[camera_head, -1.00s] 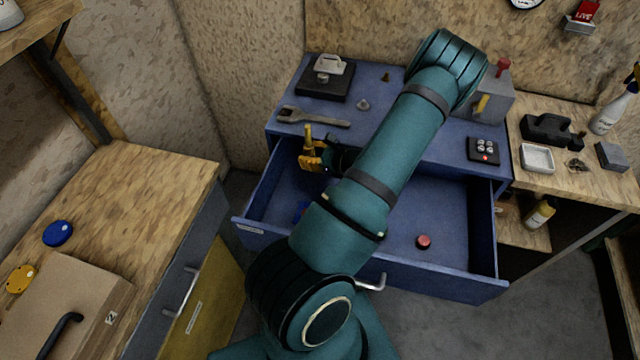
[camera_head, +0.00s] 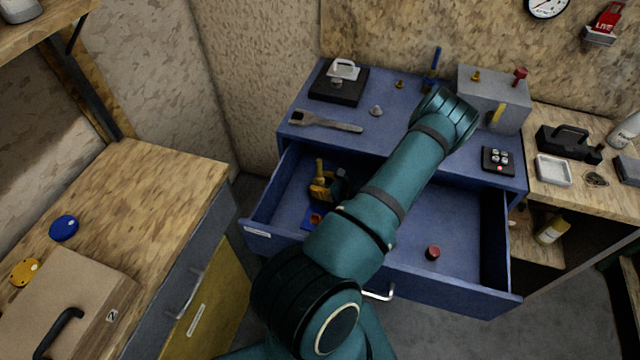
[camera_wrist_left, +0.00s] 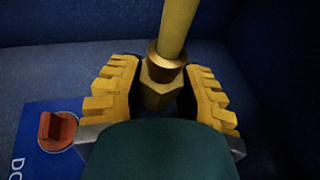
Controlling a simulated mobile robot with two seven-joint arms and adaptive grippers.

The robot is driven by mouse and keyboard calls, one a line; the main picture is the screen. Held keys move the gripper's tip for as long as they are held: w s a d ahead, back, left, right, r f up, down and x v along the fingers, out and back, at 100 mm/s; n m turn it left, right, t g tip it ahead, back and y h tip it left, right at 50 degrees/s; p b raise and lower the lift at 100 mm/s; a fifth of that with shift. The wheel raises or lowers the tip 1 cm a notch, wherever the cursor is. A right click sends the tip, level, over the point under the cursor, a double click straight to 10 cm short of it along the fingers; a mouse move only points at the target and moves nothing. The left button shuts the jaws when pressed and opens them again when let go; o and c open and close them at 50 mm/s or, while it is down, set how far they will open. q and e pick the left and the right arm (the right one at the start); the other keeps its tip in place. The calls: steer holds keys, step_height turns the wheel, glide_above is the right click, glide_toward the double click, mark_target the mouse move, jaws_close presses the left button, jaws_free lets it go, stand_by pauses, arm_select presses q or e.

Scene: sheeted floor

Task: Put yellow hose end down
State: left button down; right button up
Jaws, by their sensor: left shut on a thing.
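The yellow hose end (camera_wrist_left: 172,40) is a yellow tube with a brass collar and hex fitting. In the left wrist view it stands between the yellow ridged finger pads of my left gripper (camera_wrist_left: 162,95), which is shut on it. In the head view the yellow hose end (camera_head: 320,166) points up from my left gripper (camera_head: 325,188), inside the left part of the open blue drawer (camera_head: 273,190). Whether the fitting touches the drawer floor is hidden. My right gripper is not in view.
A blue card with a red-orange piece (camera_wrist_left: 56,128) lies beside the gripper in the drawer. A red cap (camera_head: 433,252) sits at the drawer's right. The cabinet top holds a wrench (camera_head: 325,122), a black block (camera_head: 338,85) and a grey box (camera_head: 490,98). The drawer's right-middle floor is mostly clear.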

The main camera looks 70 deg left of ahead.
arm_select(q)
steer(key=shift+f, duration=0.15)
steer(key=c, duration=0.7)
jaws_free()
steer(key=shift+r, duration=0.25)
steer(key=v, duration=1.2)
steer(key=shift+f+p, duration=0.1)
steer(key=shift+p, duration=0.2)
